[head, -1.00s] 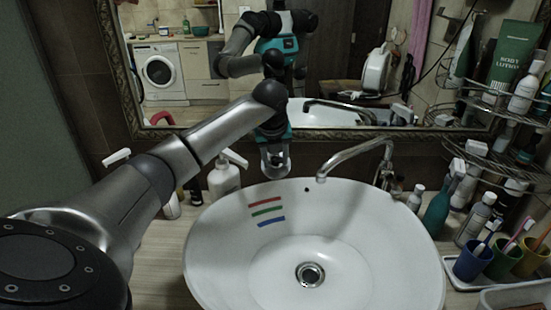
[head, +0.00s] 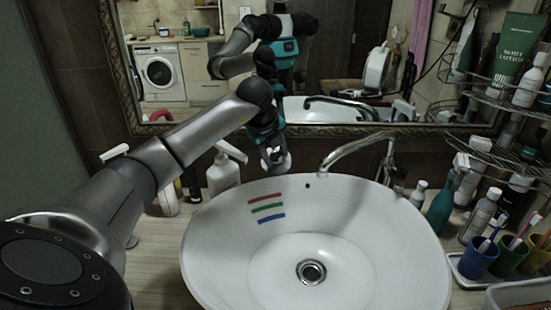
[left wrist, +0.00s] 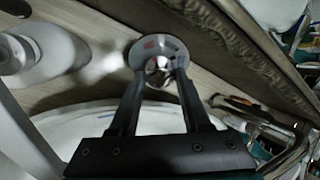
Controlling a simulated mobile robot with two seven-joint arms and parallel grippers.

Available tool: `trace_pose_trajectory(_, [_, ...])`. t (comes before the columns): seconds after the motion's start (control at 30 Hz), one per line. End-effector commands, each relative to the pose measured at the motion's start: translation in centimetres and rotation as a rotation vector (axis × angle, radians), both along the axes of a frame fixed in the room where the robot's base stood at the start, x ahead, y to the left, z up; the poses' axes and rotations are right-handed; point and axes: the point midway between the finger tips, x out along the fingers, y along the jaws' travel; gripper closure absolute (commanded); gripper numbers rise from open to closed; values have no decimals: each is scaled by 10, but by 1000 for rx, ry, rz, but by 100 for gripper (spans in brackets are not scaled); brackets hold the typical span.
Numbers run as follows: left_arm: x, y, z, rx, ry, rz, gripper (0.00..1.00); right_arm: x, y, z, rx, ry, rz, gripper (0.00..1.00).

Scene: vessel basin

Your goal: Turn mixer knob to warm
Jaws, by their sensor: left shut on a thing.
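The mixer knob sits at the centre of a round pale plate (left wrist: 150,45) with red and blue marks, in the left wrist view. My left gripper (left wrist: 159,70) has a finger on each side of the knob and is shut on it. In the head view this gripper (head: 275,160) points down behind the basin's back rim, left of the faucet (head: 355,148). The fingers and arm hide most of the knob, so its exact angle cannot be read. My right gripper is not in view.
The white basin (head: 215,240) is empty, with red, green and blue stripes inside. A white pump bottle (head: 223,175) stands close to the left of the gripper. A framed mirror (head: 350,130) is behind. Bottles and toothbrush cups (head: 478,262) crowd the right.

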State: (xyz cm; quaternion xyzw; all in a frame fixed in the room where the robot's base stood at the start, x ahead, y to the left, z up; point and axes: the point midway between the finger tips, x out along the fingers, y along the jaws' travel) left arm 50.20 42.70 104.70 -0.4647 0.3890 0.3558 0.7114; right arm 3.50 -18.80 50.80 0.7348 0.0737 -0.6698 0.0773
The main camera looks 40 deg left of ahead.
Motion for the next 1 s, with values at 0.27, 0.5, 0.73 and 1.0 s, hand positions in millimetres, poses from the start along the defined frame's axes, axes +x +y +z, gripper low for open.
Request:
trace_pose_trajectory(0.27, [-1, 1, -3, -115, -100, 183, 100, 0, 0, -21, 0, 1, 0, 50])
trace_pose_trajectory(0.5, [-2, 1, -2, -186, -159, 296, 100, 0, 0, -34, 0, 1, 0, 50])
trace_pose_trajectory(0.73, [-2, 1, -1, -222, -191, 352, 100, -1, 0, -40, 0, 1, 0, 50])
trace_pose_trajectory(1.0, [-2, 1, -1, -233, -199, 371, 100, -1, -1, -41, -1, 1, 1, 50])
